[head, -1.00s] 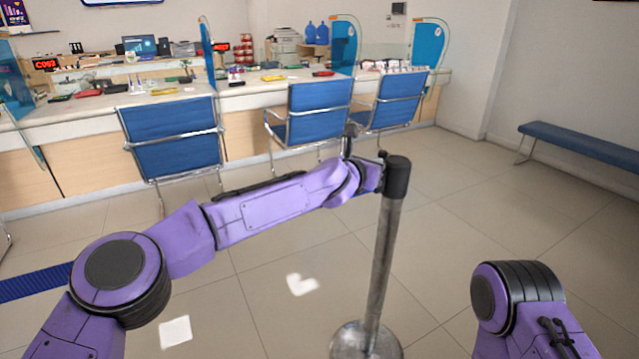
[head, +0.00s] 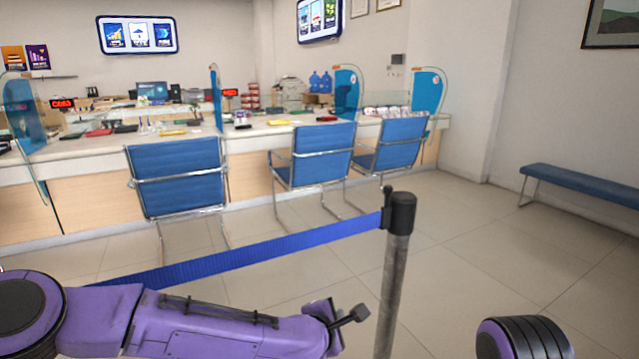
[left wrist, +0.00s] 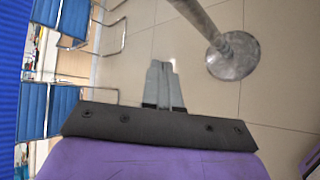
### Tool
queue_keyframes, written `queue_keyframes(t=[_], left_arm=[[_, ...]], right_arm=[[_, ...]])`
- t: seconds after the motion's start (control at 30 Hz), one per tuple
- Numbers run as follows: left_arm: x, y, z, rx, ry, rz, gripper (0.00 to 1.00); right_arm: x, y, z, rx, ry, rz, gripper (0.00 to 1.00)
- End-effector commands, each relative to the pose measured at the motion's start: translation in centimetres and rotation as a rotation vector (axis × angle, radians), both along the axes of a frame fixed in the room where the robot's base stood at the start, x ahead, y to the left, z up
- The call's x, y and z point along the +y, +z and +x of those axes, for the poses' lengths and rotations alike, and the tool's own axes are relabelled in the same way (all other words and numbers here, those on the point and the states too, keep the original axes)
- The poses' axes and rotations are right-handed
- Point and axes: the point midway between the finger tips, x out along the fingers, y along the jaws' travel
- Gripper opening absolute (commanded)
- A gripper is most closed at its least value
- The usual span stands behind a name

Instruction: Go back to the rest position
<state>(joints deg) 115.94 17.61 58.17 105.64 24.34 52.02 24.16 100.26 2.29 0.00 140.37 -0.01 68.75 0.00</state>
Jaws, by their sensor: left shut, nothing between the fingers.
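My left gripper (head: 352,316) is low in the head view, just left of the stanchion post and below the blue belt. In the left wrist view its fingers (left wrist: 164,75) are together with nothing between them, over the floor tiles. The purple left arm stretches across the bottom left of the head view. Of my right arm only a purple and black link shows at the bottom right; its gripper is out of view.
A stanchion post (head: 397,262) stands close by, its round base (left wrist: 233,56) on the floor. A blue belt (head: 255,253) runs left from it. Blue chairs (head: 178,178) line the counter (head: 100,148). A bench (head: 585,183) stands right. The floor at right is clear.

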Motion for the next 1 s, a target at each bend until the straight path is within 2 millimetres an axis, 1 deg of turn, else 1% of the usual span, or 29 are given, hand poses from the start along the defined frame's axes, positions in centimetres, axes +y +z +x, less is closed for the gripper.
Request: queue_keyframes(t=[0.03, 0.07, 0.1, 0.17, 0.2, 0.27, 0.3, 0.37, 0.4, 0.47, 0.5, 0.6, 0.7, 0.77, 0.83, 1.0], left_arm=[[1.3, -3.6, -2.1, 0.014, -0.048, 0.134, 0.00], [2.4, -5.9, -3.3, 0.020, -0.078, 0.214, 0.00], [3.9, -8.7, -5.1, 0.032, -0.122, 0.318, 0.00], [6.5, -12.5, -8.0, 0.055, -0.191, 0.466, 0.00], [8.5, -14.8, -10.1, 0.074, -0.241, 0.559, 0.00], [11.7, -17.7, -13.5, 0.110, -0.319, 0.690, 0.00], [14.0, -19.3, -15.9, 0.139, -0.373, 0.773, 0.00], [17.6, -21.1, -19.6, 0.186, -0.455, 0.887, 0.00], [20.1, -21.9, -22.2, 0.223, -0.508, 0.956, 0.00], [23.8, -22.6, -25.8, 0.282, -0.582, 1.046, 0.00], [26.1, -22.7, -28.1, 0.324, -0.625, 1.094, 0.00], [30.8, -22.3, -32.6, 0.424, -0.698, 1.177, 0.00], [33.8, -21.7, -35.1, 0.494, -0.731, 1.229, 0.00], [34.8, -21.4, -35.7, 0.514, -0.743, 1.249, 0.00], [34.6, -21.4, -36.2, 0.522, -0.754, 1.245, 0.00], [34.6, -21.7, -36.1, 0.521, -0.750, 1.243, 0.00]], right_arm=[[0.0, 0.8, 0.0, 0.000, 0.000, 0.000, 0.43], [0.0, 1.1, 0.0, 0.000, 0.000, 0.000, 0.43], [0.0, 1.5, 0.0, 0.000, 0.000, 0.000, 0.43], [0.0, 2.0, 0.0, 0.000, 0.000, 0.000, 0.43], [0.0, 2.4, 0.0, 0.000, 0.000, 0.000, 0.43], [0.0, 3.0, 0.0, 0.000, 0.000, 0.000, 0.43], [0.0, 3.4, 0.0, 0.000, 0.000, 0.000, 0.43], [0.0, 4.1, 0.0, 0.000, 0.000, 0.000, 0.43], [0.0, 4.6, 0.0, 0.000, 0.000, 0.000, 0.43], [0.0, 5.3, 0.0, 0.000, 0.000, 0.000, 0.43], [0.0, 5.7, 0.0, 0.000, 0.000, 0.000, 0.43], [0.0, 6.6, 0.0, 0.000, 0.000, 0.000, 0.43], [0.0, 7.2, 0.0, 0.000, 0.000, 0.000, 0.43], [0.0, 7.6, 0.0, 0.000, 0.000, 0.000, 0.43], [0.0, 7.8, 0.0, 0.000, 0.000, 0.000, 0.43], [0.0, 7.6, 0.0, 0.000, 0.000, 0.000, 0.43]])
